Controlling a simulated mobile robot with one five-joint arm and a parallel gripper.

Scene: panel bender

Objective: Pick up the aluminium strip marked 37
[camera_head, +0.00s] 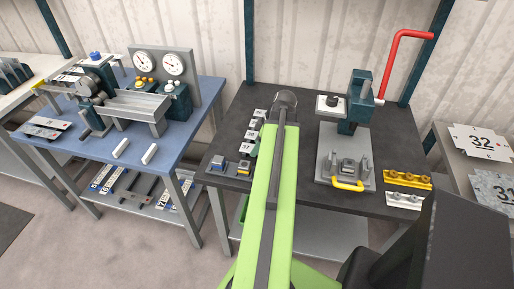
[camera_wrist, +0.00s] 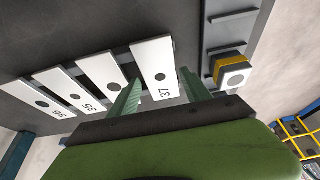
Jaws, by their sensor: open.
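The aluminium strip marked 37 (camera_wrist: 152,58) is a pale flat bar with a dark round spot, at the right end of a row of similar strips in the wrist view. My gripper (camera_wrist: 160,77) is open. Its two green fingers show on either side of the numbered end of strip 37, with nothing visible held. I cannot tell how far above the strip the fingers are.
Strips marked 35 (camera_wrist: 68,87) and 36 (camera_wrist: 50,97) lie left of 37, with another between. A yellow, black and white block (camera_wrist: 232,70) sits close on the right. A grey fixture (camera_head: 330,180) with a yellow handle stands right of my arm.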

